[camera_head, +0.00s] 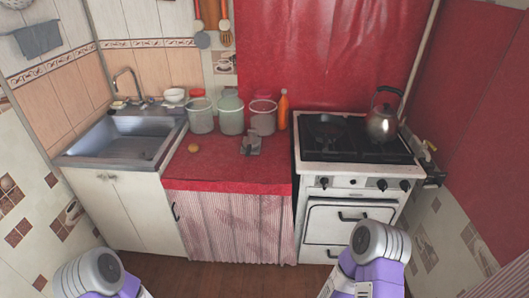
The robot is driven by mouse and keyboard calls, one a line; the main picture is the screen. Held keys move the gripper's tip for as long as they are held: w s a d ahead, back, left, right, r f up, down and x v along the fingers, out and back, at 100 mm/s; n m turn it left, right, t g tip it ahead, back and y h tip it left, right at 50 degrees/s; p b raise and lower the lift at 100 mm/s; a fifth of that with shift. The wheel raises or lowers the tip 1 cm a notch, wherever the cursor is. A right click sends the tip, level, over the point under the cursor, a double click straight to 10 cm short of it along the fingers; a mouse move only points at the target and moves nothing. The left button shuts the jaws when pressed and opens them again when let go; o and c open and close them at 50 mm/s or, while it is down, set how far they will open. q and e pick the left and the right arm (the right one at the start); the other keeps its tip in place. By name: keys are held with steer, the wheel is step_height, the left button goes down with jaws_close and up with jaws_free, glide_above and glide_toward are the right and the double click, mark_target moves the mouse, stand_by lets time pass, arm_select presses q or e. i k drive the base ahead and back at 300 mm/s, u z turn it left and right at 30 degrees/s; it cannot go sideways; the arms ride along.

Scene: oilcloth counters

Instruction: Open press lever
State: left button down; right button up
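A small grey metal device (251,144), which looks like the press, stands on the red oilcloth counter (215,172) between the sink and the stove. A thin upright part shows on it, but it is too small to tell how its lever stands. Parts of my two arms show at the bottom left and bottom right, below and well in front of the counter. Neither gripper is in view.
Several jars (231,114) and an orange bottle (283,110) line the counter's back. A kettle (382,122) sits on the stove (350,160); the sink (125,135) is left. The counter's front is clear.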

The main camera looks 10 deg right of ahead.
mark_target(250, 142)
steer(key=z, duration=0.6)
steer(key=i, duration=0.65)
steer(key=z, duration=0.3)
